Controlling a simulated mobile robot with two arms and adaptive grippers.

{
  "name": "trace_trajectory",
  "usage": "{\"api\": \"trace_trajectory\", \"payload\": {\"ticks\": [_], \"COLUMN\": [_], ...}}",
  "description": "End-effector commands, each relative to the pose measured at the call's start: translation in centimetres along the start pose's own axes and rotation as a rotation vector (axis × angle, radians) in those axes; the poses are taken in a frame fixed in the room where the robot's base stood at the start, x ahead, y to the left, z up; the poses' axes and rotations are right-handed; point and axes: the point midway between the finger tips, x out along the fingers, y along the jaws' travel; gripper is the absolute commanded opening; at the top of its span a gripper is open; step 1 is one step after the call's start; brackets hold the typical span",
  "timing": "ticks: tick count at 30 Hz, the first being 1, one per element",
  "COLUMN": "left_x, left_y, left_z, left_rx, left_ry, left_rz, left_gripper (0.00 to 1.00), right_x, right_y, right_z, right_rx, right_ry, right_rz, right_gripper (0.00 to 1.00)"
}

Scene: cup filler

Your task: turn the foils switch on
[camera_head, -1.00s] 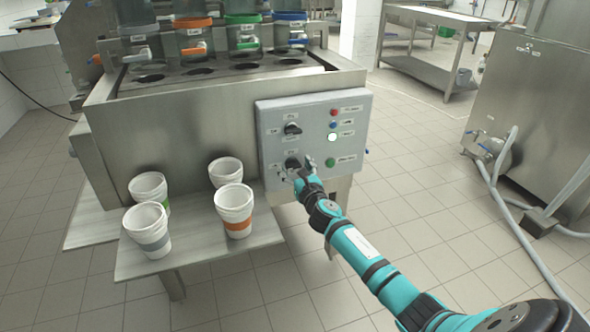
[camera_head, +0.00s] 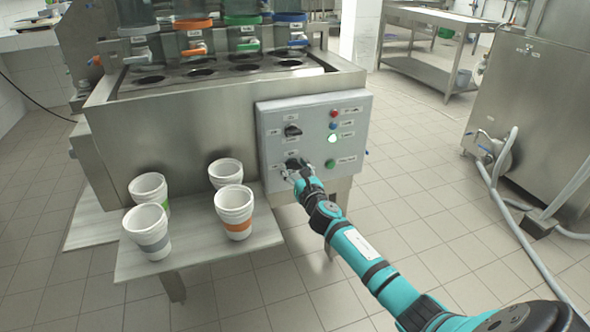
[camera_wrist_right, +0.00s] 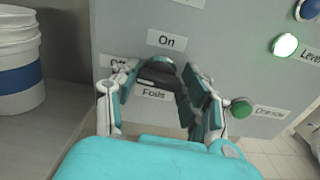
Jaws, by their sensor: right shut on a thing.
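The foils switch (camera_wrist_right: 155,74) is a black rotary knob on the grey control panel (camera_head: 350,115). In the wrist view it has an "On" label above it, a partly covered "Off" label at its upper left and a "Foils" label below. In the head view it is the lower of two black knobs and is partly hidden by my right gripper (camera_head: 293,172). In the wrist view the fingers of my right gripper (camera_wrist_right: 160,92) stand on both sides of the knob and are shut on it. My left gripper does not show.
Another black knob (camera_head: 292,131) sits above the foils switch. A lit button (camera_head: 332,139) and a green button (camera_head: 330,164) are to its right. Stacked cups (camera_head: 233,208) stand on a steel shelf (camera_head: 200,250) at the lower left. Open floor lies to the right.

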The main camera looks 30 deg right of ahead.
Motion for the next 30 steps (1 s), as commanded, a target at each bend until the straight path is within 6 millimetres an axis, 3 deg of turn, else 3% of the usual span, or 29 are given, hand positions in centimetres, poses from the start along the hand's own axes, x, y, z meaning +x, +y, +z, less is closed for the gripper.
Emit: {"api": "trace_trajectory", "payload": {"ticks": [30], "left_x": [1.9], "left_y": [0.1], "left_z": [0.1], "left_rx": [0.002], "left_ry": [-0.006], "left_rz": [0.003], "left_gripper": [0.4], "right_x": [0.0], "right_y": [-0.3], "right_z": [-0.1], "right_rx": [0.913], "right_ry": [0.0], "right_rz": [-0.001], "right_gripper": [0.13]}}
